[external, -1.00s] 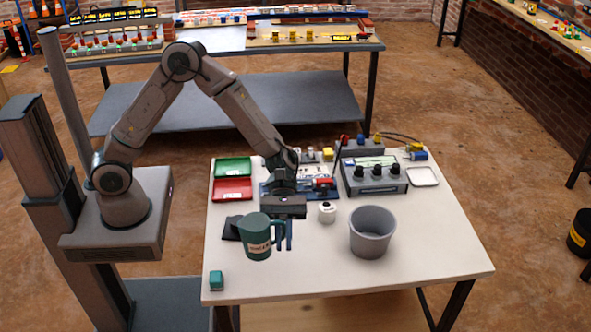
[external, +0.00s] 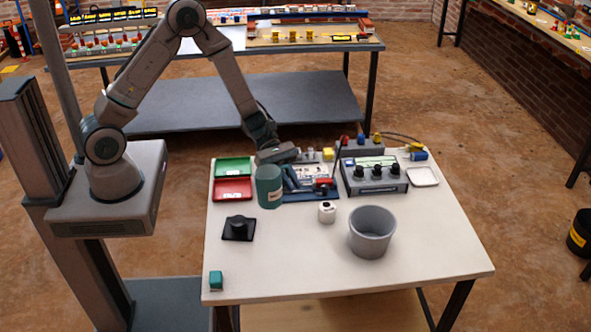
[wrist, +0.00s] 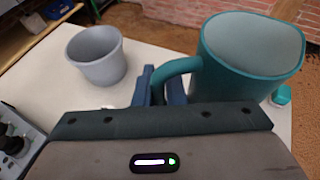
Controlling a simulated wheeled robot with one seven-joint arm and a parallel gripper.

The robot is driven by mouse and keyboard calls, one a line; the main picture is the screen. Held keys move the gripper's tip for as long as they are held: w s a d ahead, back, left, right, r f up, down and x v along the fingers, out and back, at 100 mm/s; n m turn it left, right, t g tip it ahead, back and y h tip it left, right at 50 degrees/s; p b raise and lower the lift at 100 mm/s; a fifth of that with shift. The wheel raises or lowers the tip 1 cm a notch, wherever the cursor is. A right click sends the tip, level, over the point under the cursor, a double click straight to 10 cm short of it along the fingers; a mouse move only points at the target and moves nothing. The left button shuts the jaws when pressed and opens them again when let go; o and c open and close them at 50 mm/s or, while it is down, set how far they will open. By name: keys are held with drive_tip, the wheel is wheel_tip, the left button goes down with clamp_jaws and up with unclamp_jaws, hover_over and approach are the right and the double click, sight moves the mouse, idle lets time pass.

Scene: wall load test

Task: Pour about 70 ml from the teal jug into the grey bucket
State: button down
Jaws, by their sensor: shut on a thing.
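The teal jug (external: 269,190) is near the back left of the table in the external view, roughly upright and seemingly above the table. It also shows large in the wrist view (wrist: 240,70), with a pale grey interior whose liquid level I cannot make out. My gripper (external: 291,178) is shut on the jug's handle; in the wrist view its blue fingers (wrist: 161,88) sit on both sides of the handle. The grey bucket (external: 370,242) stands upright on the right half of the table, apart from the jug. It is at upper left in the wrist view (wrist: 98,62).
A white jar (external: 327,212) stands between jug and bucket. A black pad with a round black object (external: 239,229) lies at left, near red (external: 232,190) and green trays. A grey knob box (external: 374,178) stands behind the bucket. A teal block (external: 216,281) sits at the front-left corner.

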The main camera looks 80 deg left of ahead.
drive_tip(key=a+f+n+t+y, duration=0.1)
drive_tip(key=a+n+t+y, duration=0.15)
drive_tip(key=a, duration=0.45)
drive_tip(key=w+a+f+n+t+y+b, duration=0.1)
drive_tip(key=w+f+n+y+b, duration=0.1)
drive_tip(key=w+b, duration=0.4)
drive_tip(key=w+a+f+n+t+y+b, duration=0.2)
drive_tip(key=w+b, duration=0.5)
drive_tip(key=b, duration=0.8)
drive_tip(key=w+a+f+n+t+y+b, duration=0.1)
drive_tip(key=w+f+n+y+b, duration=0.1)
drive_tip(key=w+b, duration=0.5)
drive_tip(key=shift+a+f+n+t+y+b, duration=0.3)
drive_tip(key=shift+f+n+b, duration=0.45)
drive_tip(key=shift+b, duration=1.4)
drive_tip(key=f+n+y+b, duration=0.1)
drive_tip(key=b, duration=0.4)
drive_tip(key=shift+d, duration=0.3)
drive_tip(key=shift+y+b, duration=0.35)
drive_tip(key=shift+b, duration=0.2)
drive_tip(key=shift+n+t+b, duration=0.25)
drive_tip(key=shift+n+b, duration=0.15)
drive_tip(key=shift+b, duration=0.15)
